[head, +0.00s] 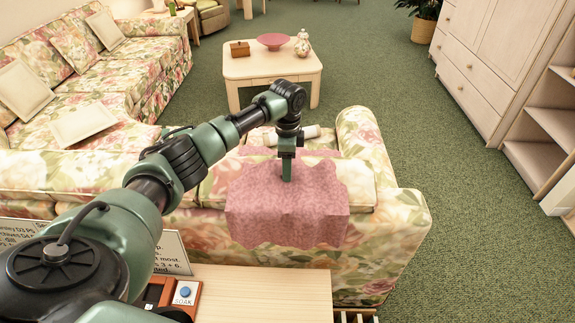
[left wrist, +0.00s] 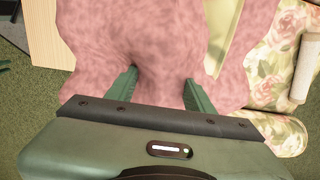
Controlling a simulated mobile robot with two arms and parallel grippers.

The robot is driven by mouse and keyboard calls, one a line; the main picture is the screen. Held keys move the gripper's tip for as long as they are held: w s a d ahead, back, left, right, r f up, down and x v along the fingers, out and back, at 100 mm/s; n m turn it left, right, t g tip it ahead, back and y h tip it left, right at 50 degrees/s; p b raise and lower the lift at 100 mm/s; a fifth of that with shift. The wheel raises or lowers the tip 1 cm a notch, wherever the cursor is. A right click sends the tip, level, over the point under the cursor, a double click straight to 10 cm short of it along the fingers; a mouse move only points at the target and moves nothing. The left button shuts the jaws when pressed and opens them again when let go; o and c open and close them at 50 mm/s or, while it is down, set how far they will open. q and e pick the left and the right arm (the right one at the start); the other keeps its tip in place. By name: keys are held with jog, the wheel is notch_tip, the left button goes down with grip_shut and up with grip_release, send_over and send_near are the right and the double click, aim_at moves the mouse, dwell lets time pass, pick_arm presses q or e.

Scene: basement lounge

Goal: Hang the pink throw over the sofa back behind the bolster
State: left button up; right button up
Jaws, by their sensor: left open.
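The pink throw (head: 290,212) lies draped over the back of the floral sofa (head: 395,235), its near part hanging down the rear side. A smaller part shows on the seat side, near the pale bolster (head: 305,133) on the seat. My left gripper (head: 287,178) is at the top of the throw, above the sofa back. In the left wrist view its two fingers (left wrist: 158,92) stand apart over the throw (left wrist: 125,40), and the bolster (left wrist: 306,68) shows at the right edge. Whether the fingertips touch the cloth is unclear. My right gripper is not in view.
A wooden table (head: 265,290) with a blue-button box (head: 186,294) and a printed sign (head: 172,253) stands close behind the sofa. A coffee table (head: 270,67) stands beyond it. Green carpet (head: 475,220) lies open at the right, before a cabinet (head: 480,70).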

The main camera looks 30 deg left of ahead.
pick_arm(q)
notch_tip(320, 180, up, 8)
jog(key=shift+f+b, duration=0.1)
jog(key=shift+b, duration=0.45)
dwell(0.5)
